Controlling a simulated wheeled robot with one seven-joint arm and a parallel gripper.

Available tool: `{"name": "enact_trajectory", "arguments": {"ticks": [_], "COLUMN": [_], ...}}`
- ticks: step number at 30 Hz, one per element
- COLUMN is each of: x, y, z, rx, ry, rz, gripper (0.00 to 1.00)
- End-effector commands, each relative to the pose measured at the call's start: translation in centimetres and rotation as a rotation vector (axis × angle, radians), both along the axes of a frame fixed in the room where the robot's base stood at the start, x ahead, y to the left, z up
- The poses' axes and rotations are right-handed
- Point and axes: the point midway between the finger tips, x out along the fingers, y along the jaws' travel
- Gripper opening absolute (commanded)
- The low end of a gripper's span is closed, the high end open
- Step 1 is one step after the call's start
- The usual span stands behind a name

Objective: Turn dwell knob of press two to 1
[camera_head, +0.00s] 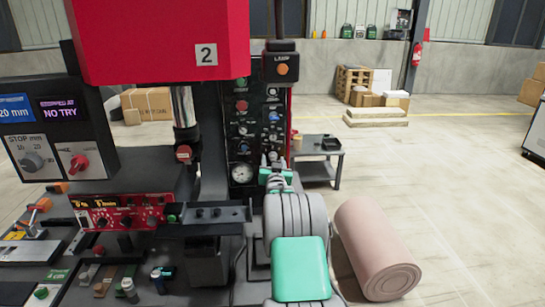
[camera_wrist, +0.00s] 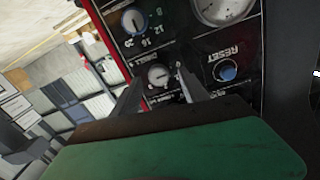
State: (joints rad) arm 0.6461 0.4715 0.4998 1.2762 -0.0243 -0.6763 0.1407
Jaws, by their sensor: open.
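Press two has a red head (camera_head: 150,42) marked 2 and a dark upright control panel (camera_head: 242,135) with several knobs and lamps. In the wrist view, a small grey round knob (camera_wrist: 158,75) sits close to a label that seems to read DWELL S, upside down; I take it as the dwell knob. Its setting is too small to read. My gripper (camera_wrist: 161,73) is open, with one finger on either side of this knob; I cannot tell whether they touch it. In the head view my gripper (camera_head: 273,160) is at the panel, hiding part of it.
A larger numbered knob (camera_wrist: 134,22), a gauge (camera_wrist: 222,8) and a blue RESET button (camera_wrist: 227,71) are close by. A black bar (camera_head: 205,215) juts out in front.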

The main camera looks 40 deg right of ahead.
Motion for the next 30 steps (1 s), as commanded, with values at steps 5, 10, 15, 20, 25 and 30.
{"name": "enact_trajectory", "arguments": {"ticks": [5,10,15,20,25,30], "x": [1.25,1.33,1.28,1.27,1.26,1.26], "y": [-1.13,-1.35,-1.38,-1.39,-1.38,-1.38], "z": [0.07,0.03,0.02,0.03,0.03,0.03], "rx": [0.0,0.0,0.0,0.0,0.0,0.0], "ry": [0.0,0.0,0.0,0.0,0.0,0.0], "rz": [-0.002,-0.004,-0.004,-0.004,-0.004,-0.005], "gripper": [0.52,0.52,0.46,0.32,0.18,0.05]}}
